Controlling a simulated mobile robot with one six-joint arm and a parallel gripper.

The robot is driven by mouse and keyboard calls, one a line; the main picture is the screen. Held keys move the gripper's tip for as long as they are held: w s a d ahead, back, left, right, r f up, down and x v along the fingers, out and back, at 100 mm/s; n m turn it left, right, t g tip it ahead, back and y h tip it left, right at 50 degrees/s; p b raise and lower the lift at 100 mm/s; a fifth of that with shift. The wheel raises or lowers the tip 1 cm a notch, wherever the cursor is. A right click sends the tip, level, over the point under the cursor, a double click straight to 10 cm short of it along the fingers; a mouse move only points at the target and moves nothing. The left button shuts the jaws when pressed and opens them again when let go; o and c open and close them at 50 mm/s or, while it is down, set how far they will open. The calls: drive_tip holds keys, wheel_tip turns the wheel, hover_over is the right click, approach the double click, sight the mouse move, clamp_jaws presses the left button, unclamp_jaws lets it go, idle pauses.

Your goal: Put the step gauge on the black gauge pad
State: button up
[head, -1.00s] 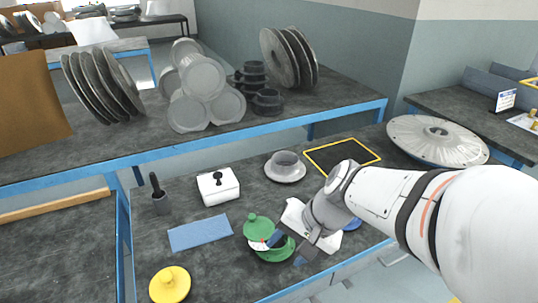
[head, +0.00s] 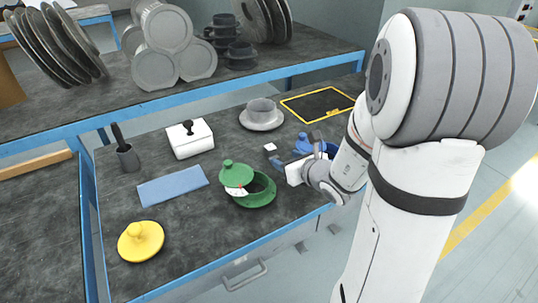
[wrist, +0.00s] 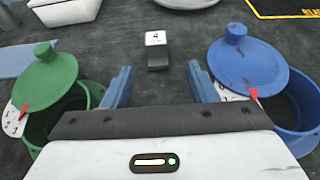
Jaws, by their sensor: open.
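A small dark block with a white top marked "4" (wrist: 155,42), which looks like the step gauge, stands on the bench in the wrist view. In the head view its white top (head: 270,147) shows just beyond my gripper's left finger. My gripper (wrist: 160,75) is open and empty, low over the bench, with the block ahead of its fingertips and roughly between their lines. In the head view my gripper (head: 293,149) faces the back of the bench. The black gauge pad (head: 318,103), yellow-bordered, lies bare at the back right; its corner shows in the wrist view (wrist: 288,6).
A green pot (wrist: 62,105) with a tilted lid stands left of my gripper, and a blue pot (wrist: 296,108) with a tilted lid stands right, both close. A grey cup on a saucer (head: 261,120) stands behind the block. A white box (head: 190,140) and blue cloth (head: 172,186) lie left.

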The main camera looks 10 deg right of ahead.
sight(273, 152)
drive_tip(key=x, duration=0.7)
drive_tip(key=shift+w+a+r+b, duration=0.15)
drive_tip(key=shift+w+a+b, duration=0.05)
drive_tip(key=shift+a+b, duration=0.15)
clamp_jaws()
